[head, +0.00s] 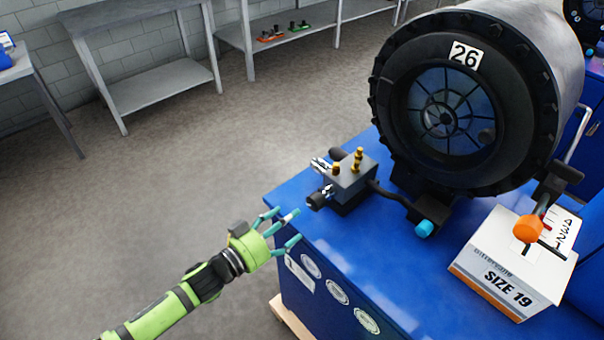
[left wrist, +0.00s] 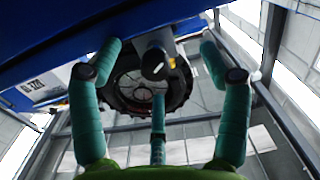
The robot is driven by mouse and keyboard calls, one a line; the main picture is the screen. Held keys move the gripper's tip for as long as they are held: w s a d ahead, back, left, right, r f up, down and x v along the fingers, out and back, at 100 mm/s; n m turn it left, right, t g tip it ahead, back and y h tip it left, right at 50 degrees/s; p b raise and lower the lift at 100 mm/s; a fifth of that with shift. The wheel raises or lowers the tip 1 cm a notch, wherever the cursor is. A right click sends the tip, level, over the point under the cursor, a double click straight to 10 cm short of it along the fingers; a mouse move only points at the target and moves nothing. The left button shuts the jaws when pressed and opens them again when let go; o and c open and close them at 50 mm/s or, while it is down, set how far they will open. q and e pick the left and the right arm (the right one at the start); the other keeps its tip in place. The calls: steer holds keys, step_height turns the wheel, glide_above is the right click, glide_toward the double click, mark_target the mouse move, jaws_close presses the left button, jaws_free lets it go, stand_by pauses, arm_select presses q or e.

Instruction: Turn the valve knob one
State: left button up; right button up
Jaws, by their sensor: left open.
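A dark valve block (head: 350,182) with brass fittings on top stands at the left edge of the blue bench. A black round knob (head: 317,200) sticks out of its near left side. The frames do not show which knob is number one. My left gripper (head: 288,222) is open and empty at the bench edge, a little below and left of this knob, apart from it. In the left wrist view a dark round knob end (left wrist: 154,64) shows between the spread teal fingers, beyond their tips.
The large black crimper head (head: 460,105) marked 26 stands right of the valve block. A white box (head: 512,262) labelled SIZE 19 sits on the bench (head: 385,262) at the right. A cyan-ended part (head: 424,229) lies between them. The floor to the left is clear.

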mark_target(311, 204)
arm_select(q)
steer(key=shift+h, duration=0.5)
steer(key=d+r, duration=0.2)
steer(key=r, duration=0.1)
steer(key=shift+r, duration=0.3)
steer(key=d, duration=0.1)
steer(key=w+d+p, duration=0.1)
steer(key=shift+w+d, duration=0.25)
steer(key=shift+d, duration=0.1)
steer(key=shift+x, duration=1.15)
steer(key=shift+w+f, duration=0.2)
steer(key=shift+w, duration=0.25)
steer(key=shift+w+d+f, duration=0.1)
steer(key=shift+w+d, duration=0.05)
steer(key=shift+d, duration=0.1)
steer(key=c, duration=1.1)
steer(key=shift+c, duration=0.3)
steer(key=shift+m, duration=0.4)
arm_select(e)
steer(key=shift+s+d+r, duration=0.25)
steer(key=shift+s+r, duration=0.05)
steer(key=shift+s, duration=0.3)
steer(key=shift+s+d+r, duration=0.25)
steer(key=shift+s+r, duration=0.05)
steer(key=shift+s, duration=0.25)
